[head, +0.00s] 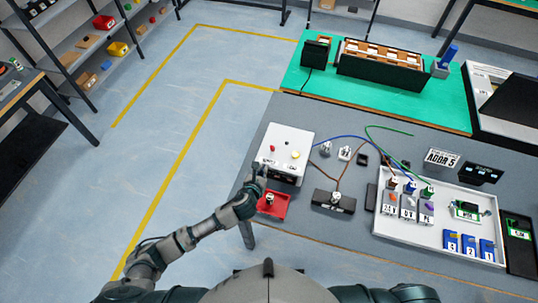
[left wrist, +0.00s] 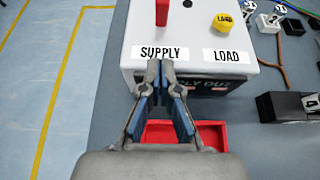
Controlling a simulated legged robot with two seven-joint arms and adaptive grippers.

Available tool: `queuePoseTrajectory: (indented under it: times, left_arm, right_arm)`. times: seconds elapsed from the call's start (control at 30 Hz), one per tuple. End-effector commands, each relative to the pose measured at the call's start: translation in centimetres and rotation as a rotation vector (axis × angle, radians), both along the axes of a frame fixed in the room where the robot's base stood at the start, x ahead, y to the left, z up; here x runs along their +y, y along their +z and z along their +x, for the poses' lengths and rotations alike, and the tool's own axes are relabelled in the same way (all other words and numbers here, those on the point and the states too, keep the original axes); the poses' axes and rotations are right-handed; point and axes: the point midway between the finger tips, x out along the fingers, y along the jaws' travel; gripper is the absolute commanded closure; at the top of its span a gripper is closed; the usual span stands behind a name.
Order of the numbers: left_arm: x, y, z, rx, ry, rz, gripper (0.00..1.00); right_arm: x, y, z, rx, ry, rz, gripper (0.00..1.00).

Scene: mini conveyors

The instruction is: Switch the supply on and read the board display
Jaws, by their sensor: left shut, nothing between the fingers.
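The white supply box (head: 290,139) stands at the left end of the grey table. In the left wrist view its face carries a SUPPLY label (left wrist: 161,53) below a red upright handle (left wrist: 162,25), and a LOAD label below a yellow knob (left wrist: 223,22). My left gripper (left wrist: 167,68) is shut and empty, its tips at the SUPPLY label just below the red handle; contact cannot be told. In the head view the left gripper (head: 259,177) is at the box's front left corner. A small black display (head: 480,174) stands behind the white board tray (head: 420,235); its characters are too small to read.
A red tray (head: 280,206) lies in front of the box, below my left gripper. A black block (head: 334,202), wires and terminals stand to the right. An ADDR 5 sign (head: 441,158) is beside the display. A green mat (head: 420,105) lies behind.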

Motion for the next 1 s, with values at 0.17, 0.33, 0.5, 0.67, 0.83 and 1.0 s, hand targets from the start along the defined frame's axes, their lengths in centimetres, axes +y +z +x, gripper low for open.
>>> queuePoseTrajectory:
  times: [0.17,0.33,0.5,0.67,0.83,1.0]
  left_arm:
    - [-1.1,-1.7,3.2,-0.001,0.001,0.0,1.0]
    - [-1.8,-0.5,5.5,-0.003,0.0,-0.001,1.0]
    - [-2.1,-0.3,6.5,-0.001,0.0,0.0,1.0]
    - [-2.2,-0.2,6.7,-0.001,-0.001,0.0,1.0]
    - [-2.2,-0.2,6.6,-0.001,-0.001,-0.001,1.0]
    - [-2.2,-0.2,7.2,-0.002,0.0,0.0,1.0]
  right_arm:
    - [0.0,-0.3,0.0,0.0,0.0,0.0,0.46]
    - [0.0,0.2,0.1,-0.001,0.0,0.0,0.46]
    - [0.0,0.3,0.1,-0.001,0.0,0.0,0.46]
    - [0.0,0.2,0.1,-0.001,0.0,0.0,0.46]
    - [0.0,0.2,0.1,-0.001,0.0,0.0,0.46]
    - [0.0,0.3,0.2,-0.002,0.0,0.0,0.46]
